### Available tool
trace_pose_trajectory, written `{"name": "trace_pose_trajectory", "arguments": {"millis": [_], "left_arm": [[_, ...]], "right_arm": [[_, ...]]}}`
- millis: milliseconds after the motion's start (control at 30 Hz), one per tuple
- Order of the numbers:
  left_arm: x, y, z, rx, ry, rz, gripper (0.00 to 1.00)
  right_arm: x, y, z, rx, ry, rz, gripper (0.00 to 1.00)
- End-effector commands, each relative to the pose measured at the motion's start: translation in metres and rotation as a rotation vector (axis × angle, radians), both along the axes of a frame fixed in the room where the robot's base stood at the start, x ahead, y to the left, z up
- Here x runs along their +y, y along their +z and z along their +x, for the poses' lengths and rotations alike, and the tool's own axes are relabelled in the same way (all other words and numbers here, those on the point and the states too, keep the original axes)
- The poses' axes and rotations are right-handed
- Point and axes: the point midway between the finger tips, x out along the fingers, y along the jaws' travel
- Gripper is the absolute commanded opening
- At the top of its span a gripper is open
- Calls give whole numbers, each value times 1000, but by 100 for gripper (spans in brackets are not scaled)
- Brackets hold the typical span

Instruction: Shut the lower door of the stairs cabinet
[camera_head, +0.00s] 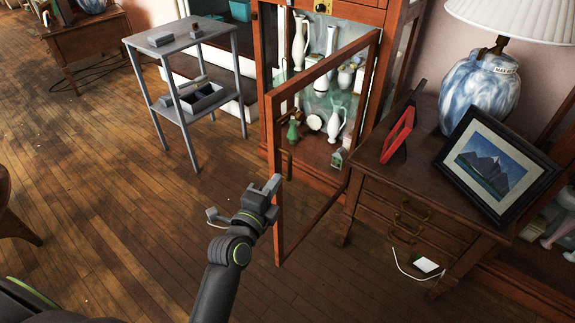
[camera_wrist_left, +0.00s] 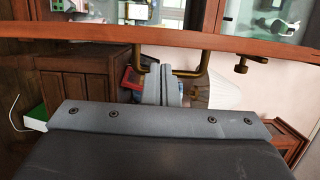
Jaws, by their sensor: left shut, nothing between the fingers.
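The lower door (camera_head: 328,62) of the wooden cabinet (camera_head: 263,40) is a glass pane in a reddish-brown frame. It stands wide open, swung out toward me, hinged on its right side in the head view. My left gripper (camera_head: 275,184) is shut and empty, with its tips at the door's free edge. In the left wrist view the door frame (camera_wrist_left: 90,37) crosses the top. A brass handle (camera_wrist_left: 206,60) sticks out from it, and the shut fingers (camera_wrist_left: 165,85) lie between the handle's two legs. I cannot tell whether they touch it. My right gripper is not in view.
Vases (camera_head: 301,40) and small figures stand inside the cabinet. A wooden side table (camera_head: 445,222) with a lamp (camera_head: 480,88), a red frame (camera_head: 398,135) and a picture (camera_head: 492,165) stands close right of the door. A grey stand (camera_head: 192,95) is to the left. The floor (camera_head: 120,200) at left is clear.

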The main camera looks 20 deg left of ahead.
Motion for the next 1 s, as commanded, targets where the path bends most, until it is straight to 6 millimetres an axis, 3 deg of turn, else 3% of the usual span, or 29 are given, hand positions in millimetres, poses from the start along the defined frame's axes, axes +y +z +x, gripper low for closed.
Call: {"name": "trace_pose_trajectory", "arguments": {"millis": [200,433,633,1000], "left_arm": [[-4,3,38,-1,-1,0,0],[-7,1,66,1,0,-2,0],[-8,0,76,0,1,-1,0],[-8,0,77,0,1,-2,0]], "right_arm": [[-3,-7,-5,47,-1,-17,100],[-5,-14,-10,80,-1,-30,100],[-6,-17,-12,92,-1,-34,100],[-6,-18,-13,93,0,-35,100]]}}
